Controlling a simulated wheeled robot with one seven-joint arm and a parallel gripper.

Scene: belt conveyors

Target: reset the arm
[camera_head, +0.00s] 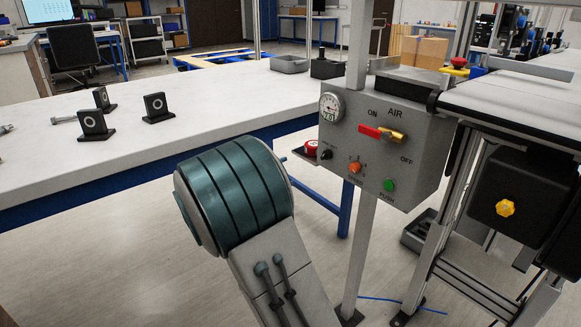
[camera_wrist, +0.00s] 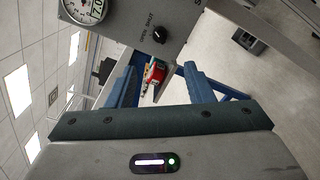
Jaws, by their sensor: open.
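My gripper (camera_wrist: 160,72) shows in the wrist view with its two blue fingers apart. Nothing is held between them. A red button (camera_wrist: 157,72) shows in the gap beyond the fingers, with no contact I can make out. My arm, with a teal ribbed joint, rises from the bottom middle of the head view, in front of the table and the control box. The gripper itself is not visible in the head view.
A grey air control box (camera_head: 385,140) with gauge, red-yellow valve and buttons is on a post right of my arm. A conveyor (camera_head: 520,105) is at the right. A white table (camera_head: 210,110) on the left carries several small black blocks; bare floor lies below.

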